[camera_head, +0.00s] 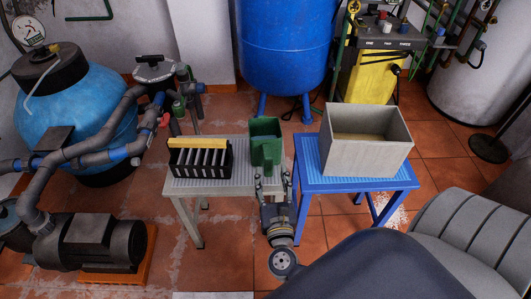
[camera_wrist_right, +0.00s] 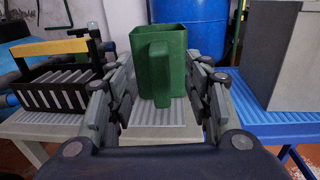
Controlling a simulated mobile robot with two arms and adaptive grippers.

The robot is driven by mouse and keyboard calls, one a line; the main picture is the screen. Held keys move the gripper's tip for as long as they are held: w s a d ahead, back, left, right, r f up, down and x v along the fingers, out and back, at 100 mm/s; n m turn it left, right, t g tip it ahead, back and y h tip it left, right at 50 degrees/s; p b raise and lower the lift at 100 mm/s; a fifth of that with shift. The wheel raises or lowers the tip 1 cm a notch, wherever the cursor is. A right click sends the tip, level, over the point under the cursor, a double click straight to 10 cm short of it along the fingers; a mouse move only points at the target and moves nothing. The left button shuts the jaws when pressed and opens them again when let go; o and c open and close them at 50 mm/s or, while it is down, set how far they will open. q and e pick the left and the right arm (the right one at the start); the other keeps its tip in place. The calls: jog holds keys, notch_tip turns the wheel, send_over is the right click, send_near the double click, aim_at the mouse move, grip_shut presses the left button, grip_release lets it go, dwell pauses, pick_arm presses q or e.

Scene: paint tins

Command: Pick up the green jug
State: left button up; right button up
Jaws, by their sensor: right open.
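The green jug (camera_head: 265,143) stands upright on the right end of the grey table (camera_head: 208,187). In the right wrist view the jug (camera_wrist_right: 176,50) is straight ahead, its handle turned toward the camera. My right gripper (camera_head: 271,184) is at the table's front edge, just in front of the jug. In the wrist view its open fingers (camera_wrist_right: 160,97) stand left and right of the jug's lower part, with gaps on both sides; I cannot tell how far they reach along it. My left gripper is not in view.
A black rack with a yellow handle (camera_head: 200,158) stands left of the jug on the same table. A large grey box (camera_head: 367,150) stands on the blue table (camera_head: 310,183) to the right. A blue tank (camera_head: 285,45) is behind. Tiled floor shows in front.

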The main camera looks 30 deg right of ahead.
aim_at(269, 161)
jog(key=x, duration=0.7)
jog(key=shift+w+d, duration=0.1)
jog(key=shift+w, duration=0.25)
grip_shut()
